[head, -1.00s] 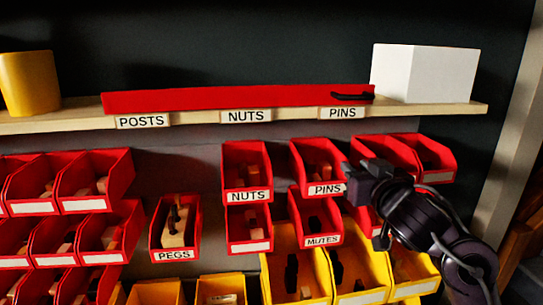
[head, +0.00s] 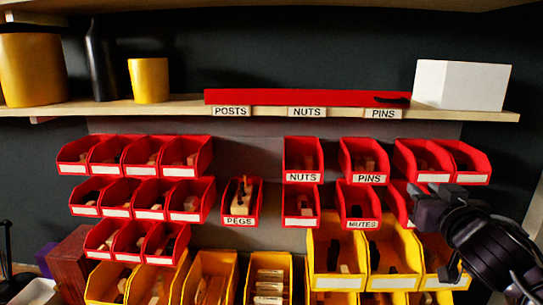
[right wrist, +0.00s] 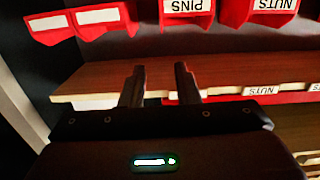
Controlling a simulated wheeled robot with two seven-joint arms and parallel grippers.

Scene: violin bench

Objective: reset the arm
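My right gripper (head: 428,206) is at the right of the head view, in front of the right-hand bins. In the right wrist view its two fingers (right wrist: 160,84) stand apart with nothing between them, so it is open and empty. Beyond the fingers, that view shows the wooden shelf (right wrist: 85,88) and upside-down red bins, including the PINS bin (right wrist: 187,10). My left gripper is not in view.
A wall rack holds red bins (head: 303,158) and yellow bins (head: 393,252) with small parts. The shelf (head: 180,108) above carries yellow pots (head: 148,80), a black bottle (head: 102,62), a long red bar (head: 290,97) and a white box (head: 460,85).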

